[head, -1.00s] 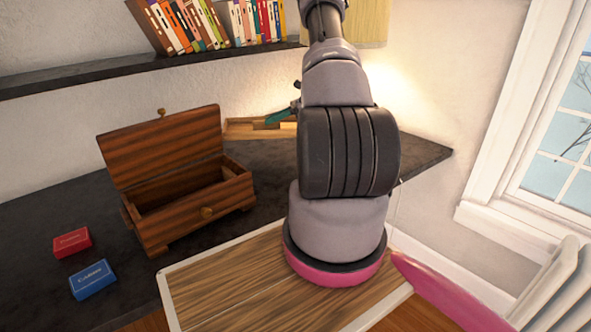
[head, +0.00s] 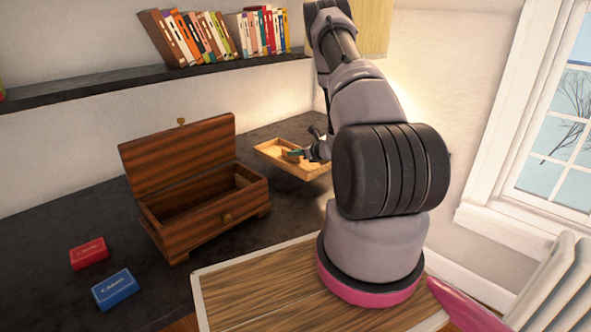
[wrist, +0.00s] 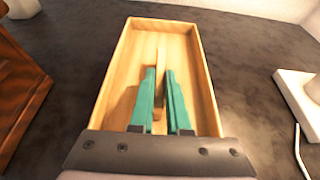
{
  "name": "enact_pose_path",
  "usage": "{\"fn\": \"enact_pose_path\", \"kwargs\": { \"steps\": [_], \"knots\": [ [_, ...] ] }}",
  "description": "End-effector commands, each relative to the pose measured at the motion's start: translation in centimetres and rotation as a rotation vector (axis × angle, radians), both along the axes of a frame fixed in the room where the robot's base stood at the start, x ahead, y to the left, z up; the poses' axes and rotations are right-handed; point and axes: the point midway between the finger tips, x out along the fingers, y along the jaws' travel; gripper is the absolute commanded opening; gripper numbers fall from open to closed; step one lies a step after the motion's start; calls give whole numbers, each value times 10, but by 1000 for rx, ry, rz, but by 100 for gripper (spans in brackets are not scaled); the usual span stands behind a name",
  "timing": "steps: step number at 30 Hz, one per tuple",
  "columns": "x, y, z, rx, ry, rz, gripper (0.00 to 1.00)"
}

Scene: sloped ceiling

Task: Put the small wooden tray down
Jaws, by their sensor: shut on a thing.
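The small wooden tray (head: 270,149) is a light, shallow rectangular tray at the back of the dark desk, right of the wooden box, in the head view. My gripper (head: 297,155) is at it, partly hidden by my arm. In the wrist view the tray (wrist: 120,75) stretches away from my gripper (wrist: 160,72). The teal fingers are shut on the tray's thin upright middle divider (wrist: 161,50). The tray looks empty. I cannot tell for sure how far its underside is from the desk.
An open wooden box (head: 205,222) stands left of the tray. Red (head: 89,253) and blue (head: 115,289) card boxes lie at the front left. A book shelf (head: 130,78) runs along the wall. A white block with a cable (wrist: 298,95) is right of the tray. Dark desk (head: 60,215) is clear at left.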

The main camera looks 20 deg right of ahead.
Motion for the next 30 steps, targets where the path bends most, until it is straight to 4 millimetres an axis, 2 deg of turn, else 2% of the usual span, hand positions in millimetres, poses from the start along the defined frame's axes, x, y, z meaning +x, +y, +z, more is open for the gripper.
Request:
{"fn": "enact_pose_path", "kwargs": {
  "steps": [1, 8, 15, 26, 27, 28, 30],
  "knots": [
    [0, 0, -8, 1, 0, 0, 0],
    [0, 0, -26, 0, 0, 1, 0],
    [0, 0, -58, 1, -1, 2, 0],
    [0, 0, -61, 1, -2, 2, 0],
    [0, 0, -60, 1, -2, 2, 30],
    [0, 0, -60, 1, -2, 2, 41],
    [0, 0, -60, 1, -2, 2, 45]
  ]
}}
